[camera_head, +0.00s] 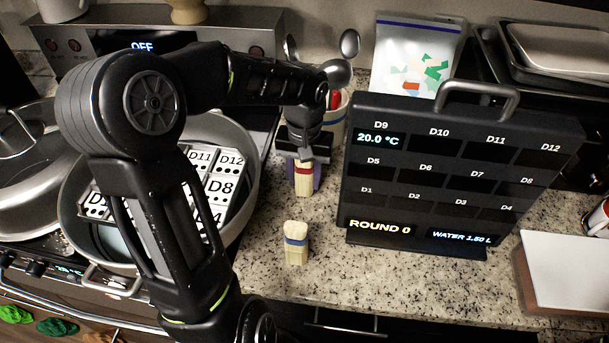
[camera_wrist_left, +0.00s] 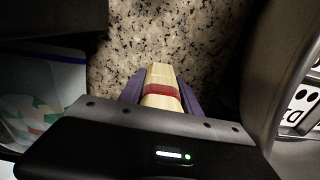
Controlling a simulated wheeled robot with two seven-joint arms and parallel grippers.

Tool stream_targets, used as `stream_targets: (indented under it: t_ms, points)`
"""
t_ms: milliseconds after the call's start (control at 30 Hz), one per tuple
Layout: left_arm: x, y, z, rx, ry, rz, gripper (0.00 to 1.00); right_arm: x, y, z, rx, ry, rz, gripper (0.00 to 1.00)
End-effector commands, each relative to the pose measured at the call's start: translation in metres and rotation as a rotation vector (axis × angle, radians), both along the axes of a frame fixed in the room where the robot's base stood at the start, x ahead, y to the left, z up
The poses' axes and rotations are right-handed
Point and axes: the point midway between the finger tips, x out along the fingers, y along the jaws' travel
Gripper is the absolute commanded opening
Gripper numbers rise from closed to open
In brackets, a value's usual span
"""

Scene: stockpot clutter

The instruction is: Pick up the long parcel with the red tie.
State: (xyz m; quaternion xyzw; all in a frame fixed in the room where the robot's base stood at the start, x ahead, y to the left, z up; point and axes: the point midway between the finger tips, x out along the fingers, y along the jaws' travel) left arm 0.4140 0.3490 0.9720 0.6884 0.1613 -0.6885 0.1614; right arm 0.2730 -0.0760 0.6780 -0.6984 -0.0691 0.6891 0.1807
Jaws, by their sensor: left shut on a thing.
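The long parcel with the red tie (camera_head: 304,180) is pale and stands upright on the speckled counter or just above it; I cannot tell which. My left gripper (camera_head: 304,163) reaches down over it and is shut on it. In the left wrist view the parcel (camera_wrist_left: 161,75) lies between the two purple fingers of my left gripper (camera_wrist_left: 160,98), with its red band showing between them. A second pale parcel with a blue tie (camera_head: 296,243) stands apart on the counter, nearer the front. My right gripper is not in view.
A large pot (camera_head: 250,165) with a labelled grid inside stands left, partly behind my left arm. A dark display board (camera_head: 440,180) with a handle stands right of the parcels. A utensil crock (camera_head: 337,122) stands behind. The granite counter (camera_head: 335,285) is clear in front.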

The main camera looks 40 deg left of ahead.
Motion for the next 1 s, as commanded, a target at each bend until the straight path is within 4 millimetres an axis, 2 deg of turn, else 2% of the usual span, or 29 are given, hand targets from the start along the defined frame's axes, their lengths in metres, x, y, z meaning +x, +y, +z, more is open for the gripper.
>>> stream_targets:
  t_ms: [567, 767, 1000]
  points:
    - [0.0, 0.0, 0.006, 0.0, -0.001, 0.0, 0.0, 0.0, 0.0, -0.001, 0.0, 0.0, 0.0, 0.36]
    - [0.001, 0.0, 0.025, 0.002, -0.004, -0.001, 0.0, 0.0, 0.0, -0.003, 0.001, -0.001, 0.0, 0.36]
    - [0.002, 0.0, 0.07, 0.002, -0.007, 0.0, 0.0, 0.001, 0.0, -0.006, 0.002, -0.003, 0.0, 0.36]
